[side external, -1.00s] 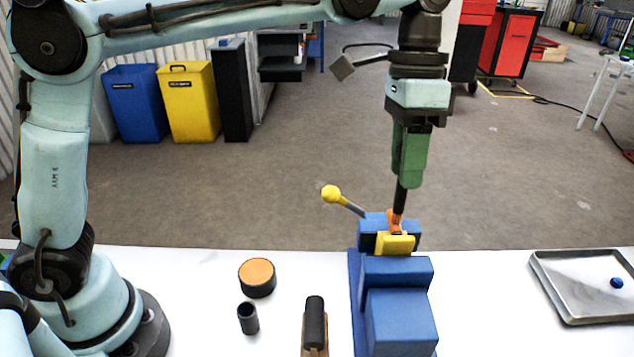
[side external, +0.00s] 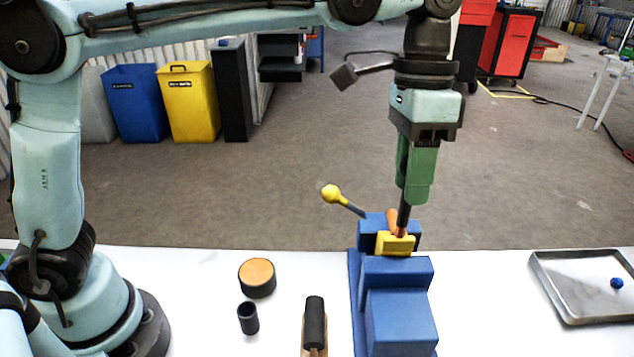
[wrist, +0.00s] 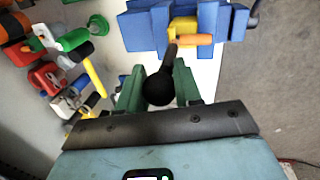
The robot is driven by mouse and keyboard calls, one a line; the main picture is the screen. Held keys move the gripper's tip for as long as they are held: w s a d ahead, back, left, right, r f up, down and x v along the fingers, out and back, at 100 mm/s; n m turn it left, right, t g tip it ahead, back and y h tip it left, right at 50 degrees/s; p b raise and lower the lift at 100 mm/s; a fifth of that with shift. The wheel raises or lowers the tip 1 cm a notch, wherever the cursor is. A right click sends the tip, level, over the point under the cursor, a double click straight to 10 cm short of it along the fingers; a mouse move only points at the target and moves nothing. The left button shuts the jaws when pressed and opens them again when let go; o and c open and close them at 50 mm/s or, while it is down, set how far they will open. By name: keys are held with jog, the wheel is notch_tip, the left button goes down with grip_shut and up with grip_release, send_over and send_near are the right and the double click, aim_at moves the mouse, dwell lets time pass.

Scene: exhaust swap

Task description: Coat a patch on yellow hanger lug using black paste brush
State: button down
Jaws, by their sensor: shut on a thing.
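The yellow hanger lug (side external: 396,244) sits clamped in the blue vise (side external: 398,310); it also shows in the wrist view (wrist: 184,27). My gripper (side external: 416,190) is above the lug, its green fingers shut on the black paste brush (side external: 403,212). The brush points down, slightly tilted, and its tip is at the top of the lug. I cannot tell whether the tip touches it. In the wrist view the brush's round black end (wrist: 158,88) lies between the fingers. An orange patch or part (side external: 392,216) shows behind the brush, at the lug.
The vise's yellow-knobbed lever (side external: 332,193) sticks out left. A metal tray (side external: 585,287) with a blue bit lies right. The table between vise and tray is clear.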

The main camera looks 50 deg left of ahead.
jog(key=shift+s+d+v, duration=0.2)
jog(key=shift+v, duration=1.1)
jog(key=shift+s+d+v, duration=0.15)
jog(key=shift+d+v, duration=0.05)
jog(key=shift+v, duration=1.15)
jog(key=shift+s+d+v, duration=0.2)
jog(key=shift+v, duration=1.1)
jog(key=shift+r, duration=0.2)
